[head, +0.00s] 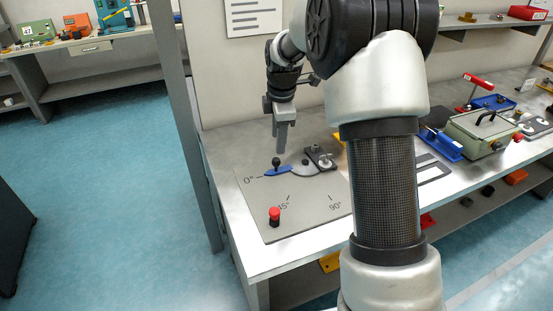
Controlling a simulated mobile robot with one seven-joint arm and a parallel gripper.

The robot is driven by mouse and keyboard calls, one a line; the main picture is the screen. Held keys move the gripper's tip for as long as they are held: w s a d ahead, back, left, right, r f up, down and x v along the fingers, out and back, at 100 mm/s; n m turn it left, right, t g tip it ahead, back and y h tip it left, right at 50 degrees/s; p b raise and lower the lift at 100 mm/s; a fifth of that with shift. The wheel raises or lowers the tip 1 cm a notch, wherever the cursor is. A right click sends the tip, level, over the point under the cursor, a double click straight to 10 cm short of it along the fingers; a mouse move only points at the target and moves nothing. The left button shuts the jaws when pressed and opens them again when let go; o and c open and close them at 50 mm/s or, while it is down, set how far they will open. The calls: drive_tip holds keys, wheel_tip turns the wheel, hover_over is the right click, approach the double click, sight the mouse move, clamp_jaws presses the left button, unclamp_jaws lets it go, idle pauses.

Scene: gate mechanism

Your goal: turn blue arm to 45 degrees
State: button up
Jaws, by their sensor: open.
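The blue arm (279,170) lies on a grey plate (302,214) and points left toward the 0° mark. A dark knob (276,161) stands up near its outer end. Its right end meets a grey rounded piece beside a dark latch block (320,157). The 45° and 90° marks are printed nearer the front of the plate. My gripper (281,150) points down just above and slightly right of the knob, with nothing visible in it. I cannot tell whether the fingers touch the knob. My own arm hides part of the plate's right side.
A red-topped post (274,215) stands on the plate near the 45° mark. A green box (484,133) and a blue tray (441,143) stand farther right on the bench. A grey upright post (190,110) rises at the bench's left end. The plate's front middle is clear.

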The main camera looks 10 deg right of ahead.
sight(277, 159)
drive_tip(key=f, duration=0.3)
drive_tip(key=w+f, duration=0.1)
drive_tip(key=f, duration=0.5)
drive_tip(key=shift+w+b, duration=0.35)
drive_tip(key=shift+w, duration=0.05)
clamp_jaws()
